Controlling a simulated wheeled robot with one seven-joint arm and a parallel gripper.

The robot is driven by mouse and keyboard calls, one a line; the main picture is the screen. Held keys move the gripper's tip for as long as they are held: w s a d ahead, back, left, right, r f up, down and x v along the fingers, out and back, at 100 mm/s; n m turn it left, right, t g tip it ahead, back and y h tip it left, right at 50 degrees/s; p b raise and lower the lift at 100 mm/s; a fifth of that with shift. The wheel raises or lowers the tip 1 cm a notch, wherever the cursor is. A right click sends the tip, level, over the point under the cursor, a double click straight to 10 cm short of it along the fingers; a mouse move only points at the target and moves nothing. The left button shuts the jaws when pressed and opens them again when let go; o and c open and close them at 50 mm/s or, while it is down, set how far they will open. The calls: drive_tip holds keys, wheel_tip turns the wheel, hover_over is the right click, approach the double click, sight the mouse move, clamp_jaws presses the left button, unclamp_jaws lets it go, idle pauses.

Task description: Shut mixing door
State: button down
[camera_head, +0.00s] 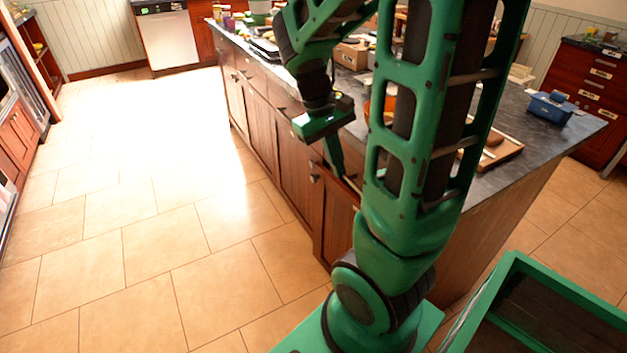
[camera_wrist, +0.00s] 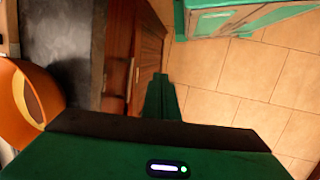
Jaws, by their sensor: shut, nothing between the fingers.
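The island's wooden cabinet front (camera_head: 298,180) has several doors with small metal handles. The nearest door (camera_head: 338,228) seems to stand slightly out from the front. Which door is the mixing door I cannot tell for sure. My gripper (camera_head: 338,172) is shut and empty, pointing down by the top of that nearest door. Whether it touches the door is unclear. In the wrist view my shut fingers (camera_wrist: 162,92) are beside a wooden door panel (camera_wrist: 149,55), with a handle to their left. My arm hides part of the cabinet front.
The dark island countertop (camera_head: 545,145) holds a blue box (camera_head: 551,107) and several other items. An orange bowl (camera_wrist: 25,95) is near the counter edge in the wrist view. The tiled floor (camera_head: 140,230) left of the island is clear. A white dishwasher (camera_head: 167,40) stands at the back.

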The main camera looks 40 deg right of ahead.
drive_tip(key=w+d+f+n+g+h, duration=0.2)
drive_tip(key=w+d+f+n+h, duration=0.15)
drive_tip(key=w+f, duration=0.4)
drive_tip(key=n+t+h, duration=0.2)
drive_tip(key=n+h, duration=1)
drive_tip(key=n, duration=0.3)
approach(324, 174)
drive_tip(key=d, duration=0.6)
drive_tip(key=shift+s+d+f, duration=0.2)
drive_tip(key=shift+s, duration=0.15)
